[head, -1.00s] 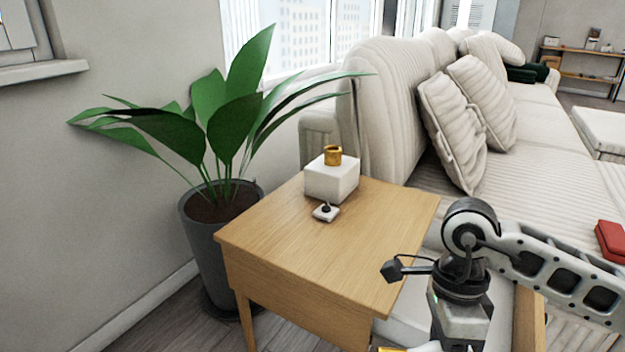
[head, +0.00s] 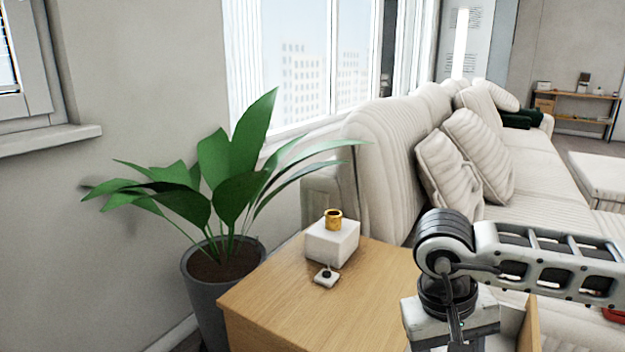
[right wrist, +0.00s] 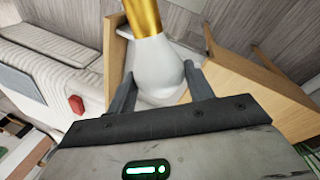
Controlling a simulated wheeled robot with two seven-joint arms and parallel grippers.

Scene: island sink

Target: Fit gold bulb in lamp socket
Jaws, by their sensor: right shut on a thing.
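The lamp base is a white block (head: 331,243) with a gold socket (head: 333,219) on top, standing upright near the back of the wooden side table. A small white switch piece (head: 327,276) with a dark knob sits in front of it. In the right wrist view my right gripper (right wrist: 160,82) is shut on the white, rounded part of the bulb (right wrist: 155,62). The bulb's gold end points away from the gripper, toward the top of that view, and its tip is cut off. My left gripper is not in view.
The wooden side table (head: 290,308) is clear in front of the lamp. A potted plant (head: 222,262) stands at its left, with leaves reaching toward the lamp. A cream sofa (head: 378,170) borders the table's back and right.

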